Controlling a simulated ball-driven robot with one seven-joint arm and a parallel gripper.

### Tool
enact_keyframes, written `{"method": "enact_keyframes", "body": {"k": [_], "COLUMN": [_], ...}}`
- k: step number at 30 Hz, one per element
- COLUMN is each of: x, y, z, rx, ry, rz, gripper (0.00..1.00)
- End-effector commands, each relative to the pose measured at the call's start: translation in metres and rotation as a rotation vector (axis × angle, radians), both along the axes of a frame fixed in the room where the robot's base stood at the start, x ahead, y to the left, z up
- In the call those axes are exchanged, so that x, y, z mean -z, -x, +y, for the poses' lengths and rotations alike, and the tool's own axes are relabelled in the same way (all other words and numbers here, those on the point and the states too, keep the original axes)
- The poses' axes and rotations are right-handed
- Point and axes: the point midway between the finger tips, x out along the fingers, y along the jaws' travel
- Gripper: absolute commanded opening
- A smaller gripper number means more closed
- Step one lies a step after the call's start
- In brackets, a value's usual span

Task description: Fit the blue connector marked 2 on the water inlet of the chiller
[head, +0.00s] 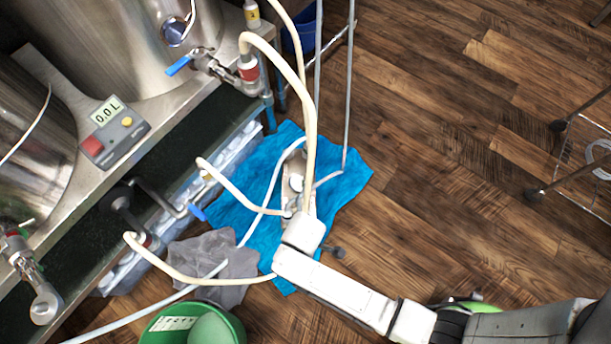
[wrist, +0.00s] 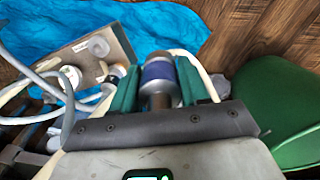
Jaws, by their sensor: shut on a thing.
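My gripper (wrist: 160,82) has green fingers and is shut on the connector with the blue band (wrist: 159,73); its mark cannot be read. The connector shows only in the wrist view, between the fingers; in the head view my arm hides it. The chiller (wrist: 82,58) lies ahead and to the left of the gripper in the wrist view, a flat plate with several pale round ports. In the head view the chiller (head: 293,183) is partly covered by hoses and my arm. The held connector is apart from the ports; which one is the water inlet cannot be told.
A blue sheet (head: 345,183) lies under the chiller, with a grey cloth (head: 212,250) beside it. Pale hoses loop around the chiller. A green bucket (head: 165,328) stands in front. Steel tanks (head: 110,40) and valves line the left. The wooden floor at right is clear up to a wire rack (head: 580,165).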

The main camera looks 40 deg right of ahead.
Motion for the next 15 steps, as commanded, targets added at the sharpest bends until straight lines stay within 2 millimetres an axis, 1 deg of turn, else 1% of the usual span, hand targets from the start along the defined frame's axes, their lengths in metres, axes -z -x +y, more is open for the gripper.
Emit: {"method": "enact_keyframes", "body": {"k": [10,15], "x": [-0.0008,-0.0065], "y": [0.0002,0.0], "z": [0.0007,0.0007], "rx": [-0.001,-0.001], "ry": [0.0,0.0], "rz": [-0.001,-0.001], "gripper": [0.09,0.09]}}
